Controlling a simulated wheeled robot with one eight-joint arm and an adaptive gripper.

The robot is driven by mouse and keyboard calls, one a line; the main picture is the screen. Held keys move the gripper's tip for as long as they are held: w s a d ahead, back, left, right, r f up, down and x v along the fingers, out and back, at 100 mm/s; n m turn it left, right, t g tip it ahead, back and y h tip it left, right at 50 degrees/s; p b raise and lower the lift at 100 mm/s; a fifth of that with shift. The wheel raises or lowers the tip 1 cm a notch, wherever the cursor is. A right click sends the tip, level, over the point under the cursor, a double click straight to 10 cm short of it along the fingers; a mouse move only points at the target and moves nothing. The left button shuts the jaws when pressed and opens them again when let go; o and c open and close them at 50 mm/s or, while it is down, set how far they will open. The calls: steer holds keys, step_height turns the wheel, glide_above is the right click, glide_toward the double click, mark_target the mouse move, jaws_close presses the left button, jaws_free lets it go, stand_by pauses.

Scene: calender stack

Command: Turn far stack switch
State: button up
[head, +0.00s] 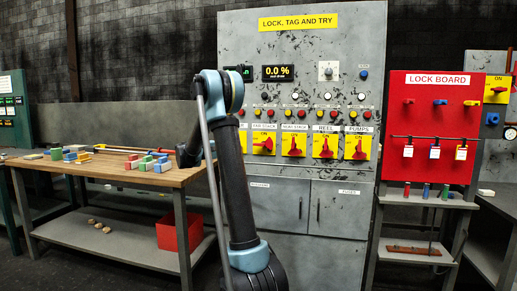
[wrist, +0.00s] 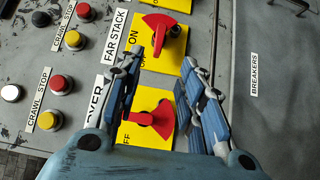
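The far stack switch (wrist: 165,28) shows at the top of the wrist view, a red handle on a yellow plate beside the label FAR STACK (wrist: 115,36). In the head view it appears to be the switch (head: 263,144) just right of my arm; its label is hard to read there. My gripper (wrist: 158,72) is open and empty. Its fingers straddle the neighbouring red switch (wrist: 150,120), which lies below the far stack switch in the wrist view; contact cannot be told. In the head view my gripper is hidden behind my arm.
More red switches (head: 325,146) line the grey cabinet. Crawl stop buttons (wrist: 60,84) lie left of the fingers in the wrist view. A workbench (head: 118,171) with coloured blocks stands left. The red lock board (head: 428,167) stands right.

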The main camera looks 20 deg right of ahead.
mark_target(259, 145)
steer(key=w+d, duration=0.1)
steer(key=d, duration=0.4)
steer(key=w+d, duration=0.1)
steer(key=d, duration=0.4)
steer(key=w+d, duration=0.1)
steer(key=d, duration=0.4)
steer(key=shift+d, duration=0.4)
